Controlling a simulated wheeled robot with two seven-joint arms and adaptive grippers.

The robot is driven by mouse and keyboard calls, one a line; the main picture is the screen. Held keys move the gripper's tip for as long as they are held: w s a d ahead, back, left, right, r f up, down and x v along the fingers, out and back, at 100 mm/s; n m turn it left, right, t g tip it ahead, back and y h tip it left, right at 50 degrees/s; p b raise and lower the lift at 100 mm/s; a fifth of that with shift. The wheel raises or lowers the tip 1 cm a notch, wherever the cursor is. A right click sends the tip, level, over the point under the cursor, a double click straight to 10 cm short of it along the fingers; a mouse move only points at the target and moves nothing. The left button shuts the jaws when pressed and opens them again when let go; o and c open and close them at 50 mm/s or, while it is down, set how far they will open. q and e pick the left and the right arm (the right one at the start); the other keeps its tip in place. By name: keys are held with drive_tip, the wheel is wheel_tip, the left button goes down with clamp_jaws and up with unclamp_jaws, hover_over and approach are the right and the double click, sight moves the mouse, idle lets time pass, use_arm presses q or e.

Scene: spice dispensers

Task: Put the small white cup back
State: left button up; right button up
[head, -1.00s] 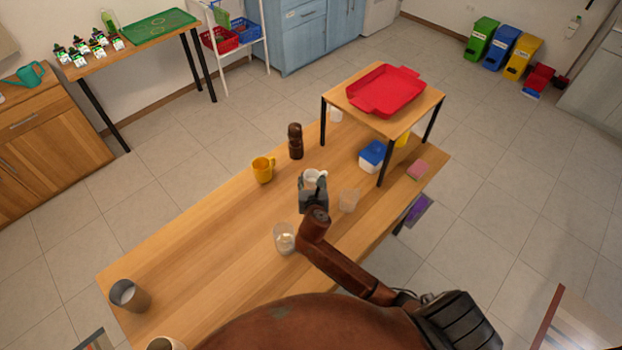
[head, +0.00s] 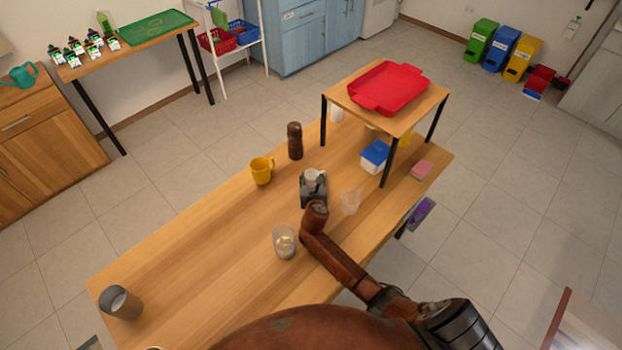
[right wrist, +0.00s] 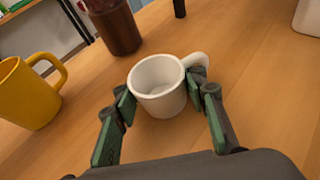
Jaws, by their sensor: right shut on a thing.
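The small white cup (head: 312,177) is over the long wooden table (head: 210,235), held upright in my right gripper (head: 314,186). In the right wrist view the cup (right wrist: 156,86) sits between the green-padded fingers of the gripper (right wrist: 163,88), with its handle to the right beside the right finger. Its inside looks empty. I cannot tell whether its base touches the table. My left gripper is not in view.
A yellow mug (head: 261,170) and a brown grinder (head: 295,141) stand beyond the cup. Clear glasses (head: 351,202) (head: 284,241) stand nearby. A small raised shelf (head: 421,107) holds a red tray (head: 390,87).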

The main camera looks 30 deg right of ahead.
drive_tip(key=shift+r, duration=0.15)
drive_tip(key=o, duration=0.8)
drive_tip(key=shift+f, duration=0.25)
drive_tip(key=o, duration=0.5)
drive_tip(key=shift+o, duration=0.2)
drive_tip(key=shift+s+a+r, duration=0.1)
drive_tip(key=shift+s+r, duration=0.2)
drive_tip(key=shift+r, duration=0.05)
drive_tip(key=p+v, duration=0.3)
drive_tip(key=v, duration=0.8)
drive_tip(key=shift+s+a, duration=0.1)
